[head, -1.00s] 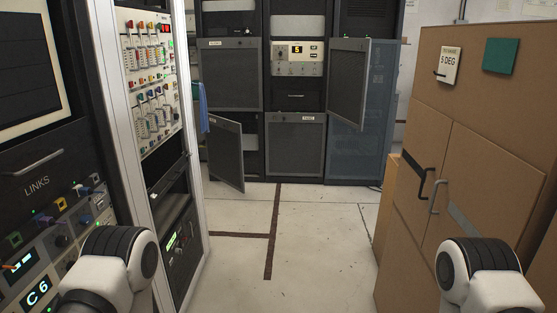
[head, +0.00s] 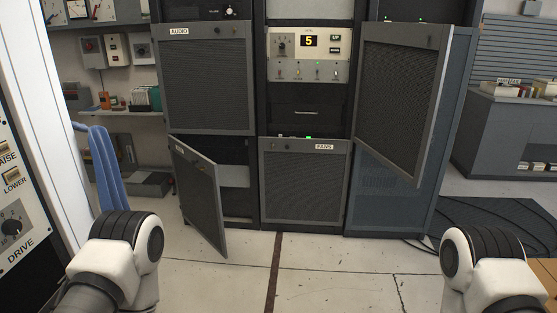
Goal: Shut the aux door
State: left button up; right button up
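No label reading AUX is legible in the head view. Two mesh doors stand open on the racks ahead. The lower left door (head: 200,194) swings out toward me below the AUDIO door and shows a dark bay behind it. The upper right door (head: 402,97) is ajar to the right of the panel with the lit 5. I cannot tell which of them is the aux door. The AUDIO door (head: 208,82) and the FANS door (head: 304,187) look shut. Parts of both my arms show at the bottom corners, but neither gripper is in view.
The floor (head: 330,265) before the racks is clear. A white-edged rack (head: 45,120) stands close on the left, with blue cloth or cable (head: 105,165) hanging beyond it. A grey cabinet (head: 500,135) stands at the right, with dark cables (head: 480,222) on a mat near it.

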aim_at(198, 191)
jog(key=i+u, duration=0.3)
jog(key=i, duration=0.25)
jog(key=i+l+u, duration=0.2)
jog(key=i+u, duration=0.15)
jog(key=i, duration=0.15)
jog(key=i+l+u, duration=0.3)
jog(key=i, duration=0.25)
jog(key=i+l+u, duration=0.1)
jog(key=i, duration=0.4)
jog(key=i+l+u, duration=0.1)
jog(key=i+l, duration=0.3)
jog(key=i+l+u, duration=0.1)
jog(key=i+l, duration=0.2)
jog(key=i, duration=0.25)
